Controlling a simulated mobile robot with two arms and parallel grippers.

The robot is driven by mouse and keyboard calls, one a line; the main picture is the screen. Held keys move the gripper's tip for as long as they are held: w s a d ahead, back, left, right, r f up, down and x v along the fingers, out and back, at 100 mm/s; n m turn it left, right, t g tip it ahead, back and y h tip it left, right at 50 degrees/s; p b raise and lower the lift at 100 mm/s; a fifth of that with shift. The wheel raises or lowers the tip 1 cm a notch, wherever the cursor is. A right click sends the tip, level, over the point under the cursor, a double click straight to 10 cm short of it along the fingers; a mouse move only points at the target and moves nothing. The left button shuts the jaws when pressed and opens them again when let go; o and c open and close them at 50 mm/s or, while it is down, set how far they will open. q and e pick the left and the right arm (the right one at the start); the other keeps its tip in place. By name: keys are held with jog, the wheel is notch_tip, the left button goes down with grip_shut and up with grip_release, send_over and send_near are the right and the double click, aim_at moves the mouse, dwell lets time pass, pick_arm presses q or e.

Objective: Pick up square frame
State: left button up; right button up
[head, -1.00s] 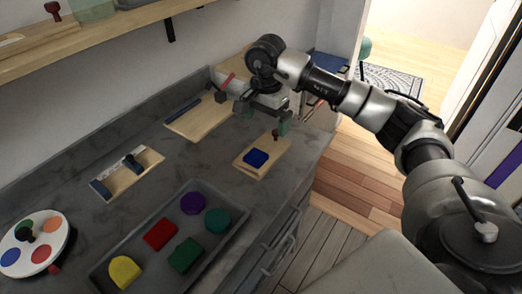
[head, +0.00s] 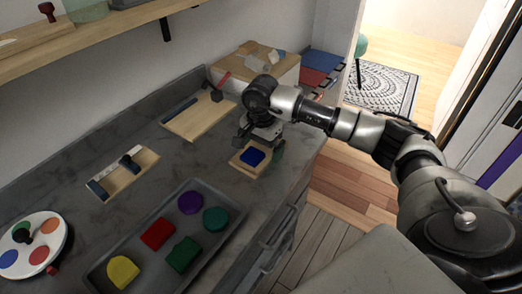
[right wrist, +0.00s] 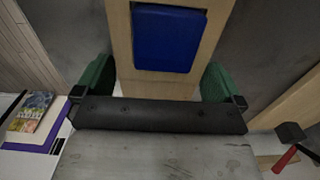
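A small light wooden block or frame with a blue square (head: 252,157) on it lies near the counter's front edge; I take its wooden part (head: 240,164) to be the square frame. My right gripper (head: 260,147) is directly over it and hides its far part. In the right wrist view, the green fingers (right wrist: 157,66) are wide apart, one to each side of the blue square (right wrist: 168,38), with nothing held between them. The wood (right wrist: 119,22) runs up past the top of that view. I cannot tell whether the fingers touch it. My left gripper is not in view.
A grey tray (head: 132,257) with several coloured blocks lies to the left. A round paint palette (head: 45,232) sits at far left.

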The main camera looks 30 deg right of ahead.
jog(key=c, duration=0.6)
jog(key=shift+o, duration=0.2)
jog(key=shift+r, duration=0.1)
